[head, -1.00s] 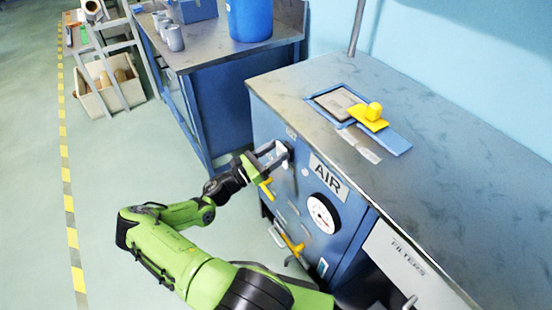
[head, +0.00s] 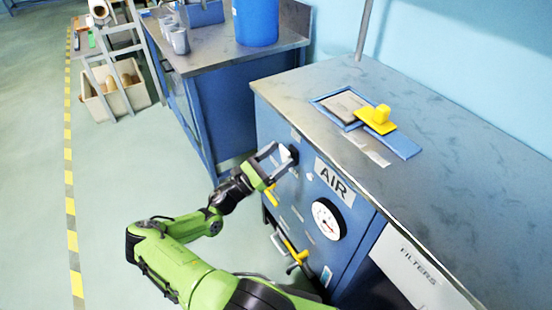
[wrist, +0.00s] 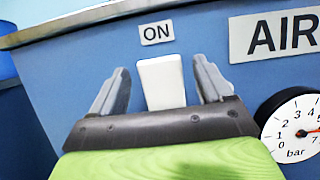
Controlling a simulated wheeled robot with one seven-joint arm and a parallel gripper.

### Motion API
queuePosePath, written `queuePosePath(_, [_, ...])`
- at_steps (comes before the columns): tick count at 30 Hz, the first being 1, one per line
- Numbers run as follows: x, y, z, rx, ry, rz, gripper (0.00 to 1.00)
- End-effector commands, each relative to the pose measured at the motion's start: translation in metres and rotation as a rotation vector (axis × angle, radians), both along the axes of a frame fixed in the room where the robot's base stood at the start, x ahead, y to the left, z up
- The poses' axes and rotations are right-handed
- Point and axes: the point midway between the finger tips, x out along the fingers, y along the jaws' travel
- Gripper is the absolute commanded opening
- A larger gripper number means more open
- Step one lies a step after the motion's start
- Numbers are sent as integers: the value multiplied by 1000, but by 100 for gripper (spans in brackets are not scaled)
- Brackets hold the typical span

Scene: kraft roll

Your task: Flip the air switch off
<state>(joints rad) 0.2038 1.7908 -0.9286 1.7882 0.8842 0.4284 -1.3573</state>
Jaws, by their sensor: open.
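The air switch shows in the wrist view as a white lever (wrist: 162,83) on the blue cabinet front, below a plate reading "ON" (wrist: 157,33). In the head view only a small white part of the switch (head: 285,152) shows behind the fingers. My gripper (head: 276,160) is open at the cabinet front, below the worktop edge. In the wrist view its two grey fingers (wrist: 160,78) stand left and right of the lever, with gaps on both sides. The lever's lower end is hidden by the gripper body. I cannot tell how deep the fingers reach around it.
An "AIR" sign (head: 334,182) and a round pressure gauge (head: 328,219) are right of the switch. A yellow-handled fitting (head: 291,251) sits lower on the cabinet. Floor to the left is clear.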

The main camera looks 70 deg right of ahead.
Motion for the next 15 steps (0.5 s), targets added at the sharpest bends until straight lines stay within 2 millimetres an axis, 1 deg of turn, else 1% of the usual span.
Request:
queuePosePath(2, [3,3,-2,1,0,2,79])
queuePosePath(5, [14,14,-7,1,0,5,79])
queuePosePath(15, [72,80,-45,1,1,8,79])
